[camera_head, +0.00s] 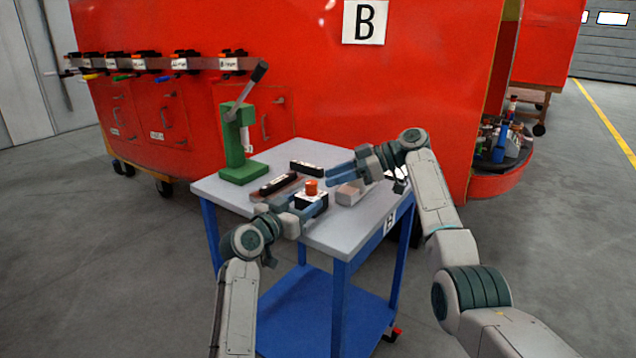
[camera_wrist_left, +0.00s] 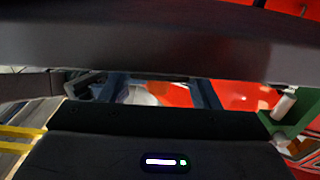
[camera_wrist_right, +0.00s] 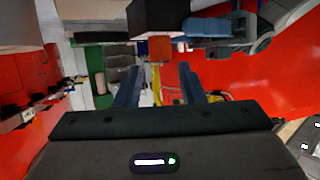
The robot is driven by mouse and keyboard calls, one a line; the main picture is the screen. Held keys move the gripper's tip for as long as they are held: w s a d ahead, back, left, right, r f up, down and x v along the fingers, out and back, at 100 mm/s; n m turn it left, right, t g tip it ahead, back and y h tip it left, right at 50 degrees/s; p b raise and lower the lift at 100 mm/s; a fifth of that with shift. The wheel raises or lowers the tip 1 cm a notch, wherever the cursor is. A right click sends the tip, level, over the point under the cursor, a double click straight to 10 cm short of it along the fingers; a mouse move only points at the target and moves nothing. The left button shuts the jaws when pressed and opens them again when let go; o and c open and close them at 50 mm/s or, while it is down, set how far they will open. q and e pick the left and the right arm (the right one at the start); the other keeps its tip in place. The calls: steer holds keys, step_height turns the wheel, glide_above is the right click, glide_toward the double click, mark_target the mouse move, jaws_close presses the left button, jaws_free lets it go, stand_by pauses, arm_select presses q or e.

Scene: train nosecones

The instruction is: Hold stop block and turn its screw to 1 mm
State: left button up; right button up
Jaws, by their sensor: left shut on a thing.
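The stop block (camera_head: 311,201) is a small black and white block with an orange-red screw knob (camera_head: 311,187) on top. It is at the front part of the table. My left gripper (camera_head: 304,205) is shut on the block from its sides. In the right wrist view, which looks upside down, the knob (camera_wrist_right: 160,48) shows beyond the fingertips. My right gripper (camera_head: 332,176) is just right of the knob and a little higher, pointing left. Its two blue fingers stand apart with nothing between them. The left wrist view shows the left fingers, but the block is not clear there.
The table (camera_head: 215,190) is a grey-topped blue cart. A green lever press (camera_head: 238,150) stands at its back left. Dark bars (camera_head: 278,184) lie behind the block, and a pale block (camera_head: 350,193) lies right of it. A red train nosecone (camera_head: 310,95) stands close behind.

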steer(key=v, duration=0.5)
steer(key=shift+d, duration=0.25)
arm_select(q)
steer(key=o, duration=1.3)
